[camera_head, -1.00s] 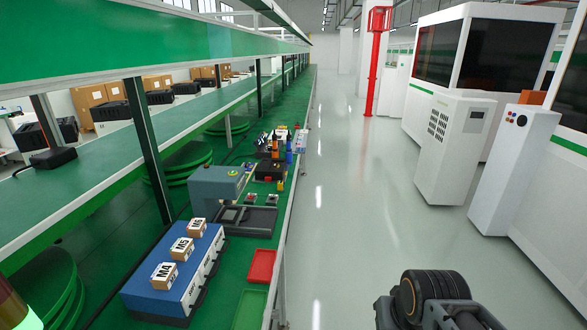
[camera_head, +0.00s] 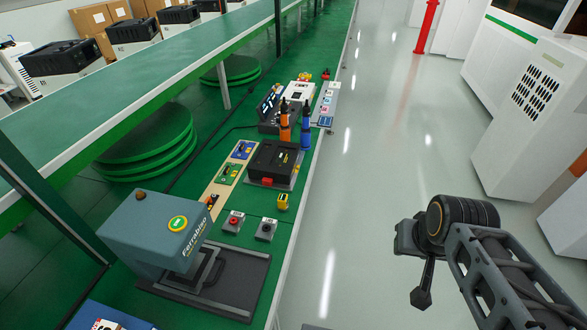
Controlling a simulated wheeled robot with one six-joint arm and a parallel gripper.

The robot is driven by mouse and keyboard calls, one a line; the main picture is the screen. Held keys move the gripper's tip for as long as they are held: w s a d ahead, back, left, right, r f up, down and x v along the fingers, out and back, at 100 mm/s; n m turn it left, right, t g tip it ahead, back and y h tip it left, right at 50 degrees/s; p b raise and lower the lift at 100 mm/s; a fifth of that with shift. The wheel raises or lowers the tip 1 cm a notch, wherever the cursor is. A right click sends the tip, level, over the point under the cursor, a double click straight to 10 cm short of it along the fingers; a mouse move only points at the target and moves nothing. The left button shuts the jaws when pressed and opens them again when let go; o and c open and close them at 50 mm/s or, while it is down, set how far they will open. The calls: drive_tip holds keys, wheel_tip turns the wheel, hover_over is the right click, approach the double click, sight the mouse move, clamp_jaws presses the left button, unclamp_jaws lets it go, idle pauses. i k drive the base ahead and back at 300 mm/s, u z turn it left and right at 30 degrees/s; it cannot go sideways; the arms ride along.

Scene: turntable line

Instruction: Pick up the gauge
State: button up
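I cannot pick out the gauge with certainty. A small yellow block (camera_head: 282,202) with a dark top stands on the green bench, near the front edge, and might be it. A black box-shaped device (camera_head: 273,160) sits on a grey base just behind it. My arm is over the aisle at the right, clear of the bench. A dark tapered part, seemingly my gripper (camera_head: 422,297), hangs below the arm's joint. It is small, and its fingers cannot be made out. It is well to the right of the yellow block and touches nothing visible.
A grey-blue press (camera_head: 155,232) with a green button stands at the near left. Two small button boxes (camera_head: 233,221) (camera_head: 266,229) sit in front. Orange (camera_head: 285,122) and blue (camera_head: 306,127) screwdriver-like tools stand farther back. A shelf (camera_head: 120,95) runs above left. The aisle floor (camera_head: 350,220) is clear.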

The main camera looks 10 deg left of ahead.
sight(282, 207)
drive_tip(key=i, duration=2.65)
drive_tip(key=u, duration=5)
